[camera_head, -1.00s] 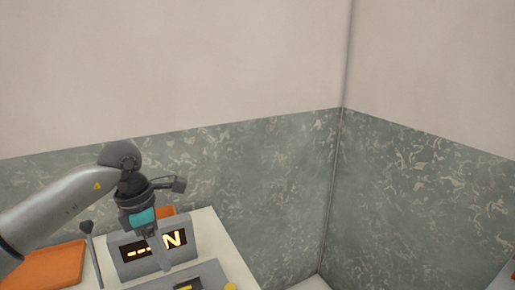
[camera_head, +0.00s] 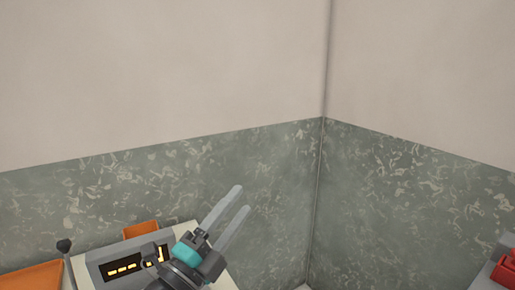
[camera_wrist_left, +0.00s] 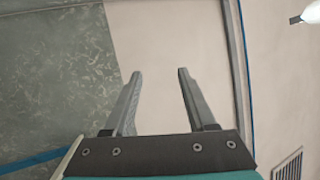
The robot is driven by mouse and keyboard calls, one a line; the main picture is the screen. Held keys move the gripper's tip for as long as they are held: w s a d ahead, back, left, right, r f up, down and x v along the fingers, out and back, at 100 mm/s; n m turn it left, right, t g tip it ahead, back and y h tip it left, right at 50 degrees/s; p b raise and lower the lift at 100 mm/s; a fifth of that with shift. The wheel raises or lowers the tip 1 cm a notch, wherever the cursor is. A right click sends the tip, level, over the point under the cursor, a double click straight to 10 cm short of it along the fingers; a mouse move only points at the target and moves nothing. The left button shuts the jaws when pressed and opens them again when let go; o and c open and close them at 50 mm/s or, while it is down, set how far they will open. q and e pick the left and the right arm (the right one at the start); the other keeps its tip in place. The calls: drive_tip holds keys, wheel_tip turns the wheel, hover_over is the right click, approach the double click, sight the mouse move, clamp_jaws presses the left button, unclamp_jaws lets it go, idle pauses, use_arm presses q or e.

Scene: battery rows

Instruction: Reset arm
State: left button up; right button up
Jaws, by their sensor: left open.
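My left gripper (camera_head: 238,202) is in the lower middle of the head view, raised in front of the display unit and pointing up and to the right. Its two grey fingers are apart with nothing between them. The left wrist view also shows the open fingers (camera_wrist_left: 160,73), with only wall behind them. The grey display unit (camera_head: 95,271) with yellow lit characters stands on the white table, partly hidden by the gripper. My right gripper is not in view.
An orange tray (camera_head: 32,277) lies at the lower left, and an orange piece (camera_head: 141,230) is behind the display. A dark-knobbed lever (camera_head: 65,246) stands left of the display. A red object (camera_head: 505,270) is at the right edge. Walls meet in a corner behind.

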use_arm(q)
drive_tip(key=s+a+f+n+g+y, duration=0.35)
drive_tip(key=a+f+n+y, duration=0.3)
drive_tip(key=f+n, duration=0.3)
drive_tip(key=s+a+f+n+g+y, duration=0.35)
drive_tip(key=a+f+n+y, duration=0.3)
drive_tip(key=f+n, duration=0.3)
drive_tip(key=s+f+n+g, duration=0.2)
drive_tip(key=s+f+g, duration=0.3)
drive_tip(key=s, duration=0.4)
drive_tip(key=s+f+n+g, duration=0.25)
drive_tip(key=s+f, duration=0.35)
drive_tip(key=s, duration=0.4)
wheel_tip(320, 180, down, 22)
drive_tip(key=s+f+m+g, duration=0.1)
drive_tip(key=s+g, duration=0.1)
drive_tip(key=s+a+f+g, duration=0.1)
drive_tip(key=s+a+f, duration=0.1)
drive_tip(key=s+f, duration=1)
drive_tip(key=s, duration=0.2)
drive_tip(key=shift+s+f, duration=0.35)
drive_tip(key=shift+f, duration=0.05)
